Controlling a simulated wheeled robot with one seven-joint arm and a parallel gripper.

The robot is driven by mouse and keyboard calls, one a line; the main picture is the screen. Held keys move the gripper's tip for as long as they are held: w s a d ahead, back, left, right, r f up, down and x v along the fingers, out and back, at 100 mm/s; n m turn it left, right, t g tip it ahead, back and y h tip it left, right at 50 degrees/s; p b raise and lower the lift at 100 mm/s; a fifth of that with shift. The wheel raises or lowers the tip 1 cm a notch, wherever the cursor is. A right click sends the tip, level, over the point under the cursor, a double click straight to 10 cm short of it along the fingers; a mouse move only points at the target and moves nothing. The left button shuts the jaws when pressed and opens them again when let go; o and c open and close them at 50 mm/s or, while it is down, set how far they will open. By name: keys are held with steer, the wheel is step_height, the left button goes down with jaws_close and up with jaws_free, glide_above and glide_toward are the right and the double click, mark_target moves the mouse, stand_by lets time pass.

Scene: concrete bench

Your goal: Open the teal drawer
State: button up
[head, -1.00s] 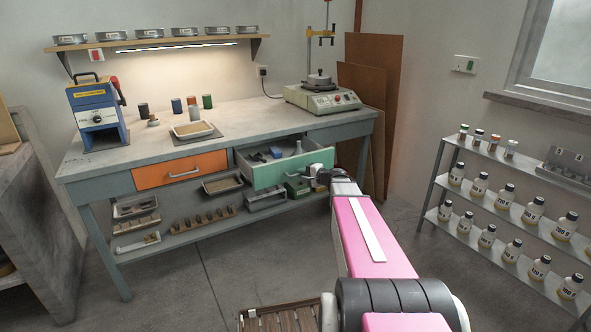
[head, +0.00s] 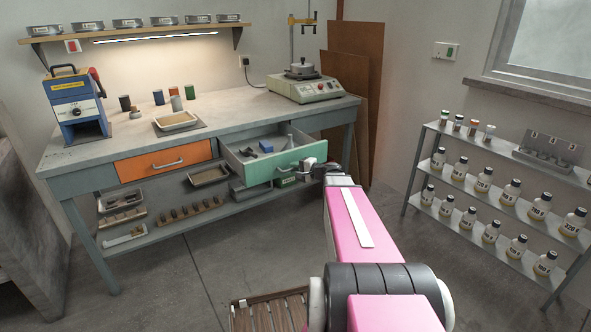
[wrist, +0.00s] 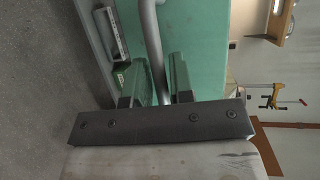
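The teal drawer (head: 286,169) under the bench's right half is pulled out, and its inside shows in the head view. Its teal front also fills the upper middle of the wrist view (wrist: 200,35). A grey bar handle (wrist: 151,40) runs between the two fingers of my gripper (wrist: 157,80). The fingers sit close on either side of the bar and appear closed on it. In the head view my gripper (head: 314,169) is at the right end of the drawer front, and it hides part of the handle.
Trays stand on the shelf below. A bottle rack (head: 490,195) stands at the right. A wooden slatted item (head: 270,312) lies low in front.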

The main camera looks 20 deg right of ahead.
steer(key=shift+o, duration=0.8)
steer(key=v, duration=1)
steer(key=shift+s+d, duration=0.3)
steer(key=s+a+f+n+g+h, duration=1)
steer(key=s+a+f+g, duration=0.2)
steer(key=s+a+f, duration=0.2)
steer(key=shift+s+a+f+n, duration=0.2)
steer(key=shift+s+a+n, duration=0.1)
steer(key=shift+s+a, duration=0.5)
